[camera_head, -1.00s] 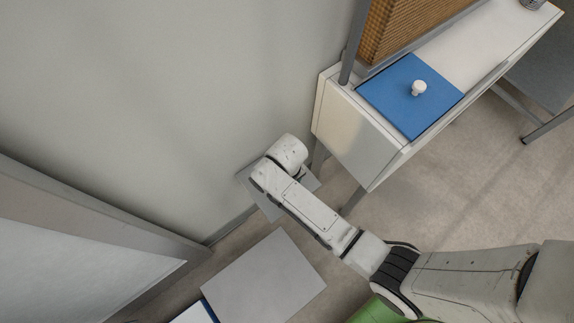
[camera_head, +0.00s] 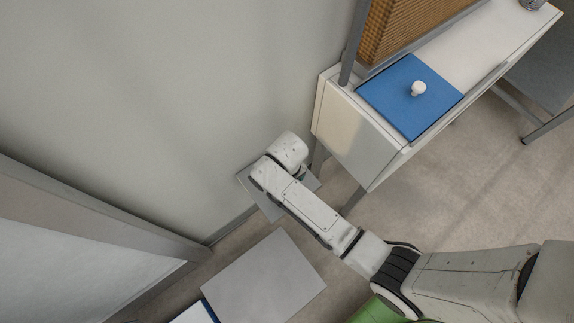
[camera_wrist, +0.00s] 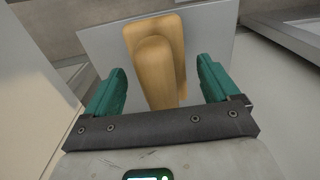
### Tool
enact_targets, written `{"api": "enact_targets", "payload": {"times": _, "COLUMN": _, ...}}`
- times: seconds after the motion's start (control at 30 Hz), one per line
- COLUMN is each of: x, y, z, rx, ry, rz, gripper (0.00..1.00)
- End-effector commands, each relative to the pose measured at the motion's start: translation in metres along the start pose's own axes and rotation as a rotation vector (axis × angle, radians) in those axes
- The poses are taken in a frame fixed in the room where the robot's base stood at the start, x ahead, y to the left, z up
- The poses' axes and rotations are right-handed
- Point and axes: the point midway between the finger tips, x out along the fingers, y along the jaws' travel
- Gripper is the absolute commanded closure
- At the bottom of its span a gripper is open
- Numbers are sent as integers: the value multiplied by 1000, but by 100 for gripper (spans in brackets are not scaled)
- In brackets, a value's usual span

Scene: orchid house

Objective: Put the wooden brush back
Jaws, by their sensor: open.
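The wooden brush (camera_wrist: 158,62) shows in the wrist view as a tan wooden piece with a rounded block and a wider part behind it. It is over or on a flat grey plate (camera_wrist: 205,40), between the fingers. My gripper (camera_wrist: 160,85) has two teal fingers spread apart, one on each side of the brush, with a gap at each side. The same grey plate shows in the head view (camera_head: 250,190), low by the wall, partly covered by my arm. The brush and the fingertips are hidden behind my arm in the head view.
A white cabinet (camera_head: 362,140) stands right of the arm, bearing a blue mat (camera_head: 390,85) with a white knobbed object (camera_head: 418,88) on it. A larger grey panel (camera_head: 265,278) lies below. The wall (camera_head: 150,90) is close behind the small plate.

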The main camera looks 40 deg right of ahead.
Motion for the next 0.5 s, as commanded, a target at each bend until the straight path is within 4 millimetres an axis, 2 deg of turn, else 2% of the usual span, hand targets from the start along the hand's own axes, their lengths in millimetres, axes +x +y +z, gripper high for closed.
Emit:
{"api": "enact_targets", "payload": {"times": 0.3, "x": -67, "y": 0, "z": -1, "rx": 0, "ry": 4, "rz": -1, "gripper": 11}}
{"api": "enact_targets", "payload": {"times": 0.5, "x": -97, "y": 0, "z": -1, "rx": 0, "ry": 2, "rz": 0, "gripper": 11}}
